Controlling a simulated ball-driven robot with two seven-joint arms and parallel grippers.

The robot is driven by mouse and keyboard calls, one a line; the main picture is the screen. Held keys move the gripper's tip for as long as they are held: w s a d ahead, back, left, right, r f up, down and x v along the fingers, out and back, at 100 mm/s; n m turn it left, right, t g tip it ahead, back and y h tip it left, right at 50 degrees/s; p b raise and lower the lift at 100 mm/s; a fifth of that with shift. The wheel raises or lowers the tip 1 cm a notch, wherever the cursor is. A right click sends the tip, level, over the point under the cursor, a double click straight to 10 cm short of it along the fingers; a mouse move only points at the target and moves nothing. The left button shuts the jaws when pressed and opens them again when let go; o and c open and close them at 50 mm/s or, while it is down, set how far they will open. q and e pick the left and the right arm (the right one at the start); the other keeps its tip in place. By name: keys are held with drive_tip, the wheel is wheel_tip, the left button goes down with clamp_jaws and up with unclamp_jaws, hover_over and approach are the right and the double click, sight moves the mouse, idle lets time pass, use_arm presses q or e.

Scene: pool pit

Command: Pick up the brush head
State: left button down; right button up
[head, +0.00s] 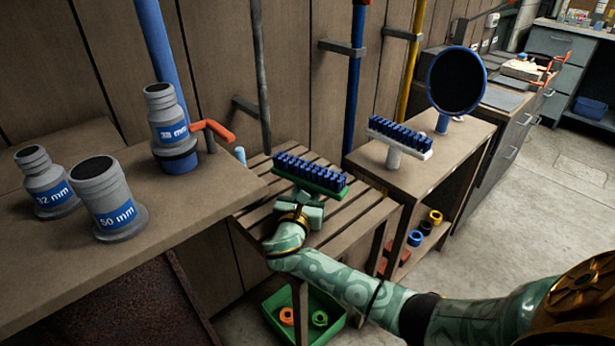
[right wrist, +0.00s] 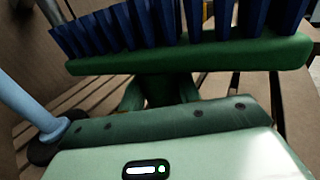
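The brush head with a green back and blue bristles (head: 310,172) is bristles up above the slatted bench, on a short green neck. It fills the top of the right wrist view, where its green back (right wrist: 190,57) runs across, close in front of my gripper. My right gripper (head: 301,208) is just below and on the near side of the green back, at its neck. In the right wrist view the fingers (right wrist: 162,95) are dark under the brush; whether they close on the neck cannot be made out. My left gripper is not in view.
A white brush head with blue bristles (head: 400,137) and a round black pad (head: 457,82) stand on the right-hand table. Grey pipe fittings (head: 108,205) stand on the left worktop. A green crate (head: 275,305) is below the slatted bench (head: 345,228). Wall pipes rise behind.

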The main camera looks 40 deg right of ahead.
sight(308, 165)
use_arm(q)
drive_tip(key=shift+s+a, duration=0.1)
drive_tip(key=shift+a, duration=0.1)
use_arm(e)
clamp_jaws()
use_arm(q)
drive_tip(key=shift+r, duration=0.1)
use_arm(e)
drive_tip(key=shift+r, duration=0.1)
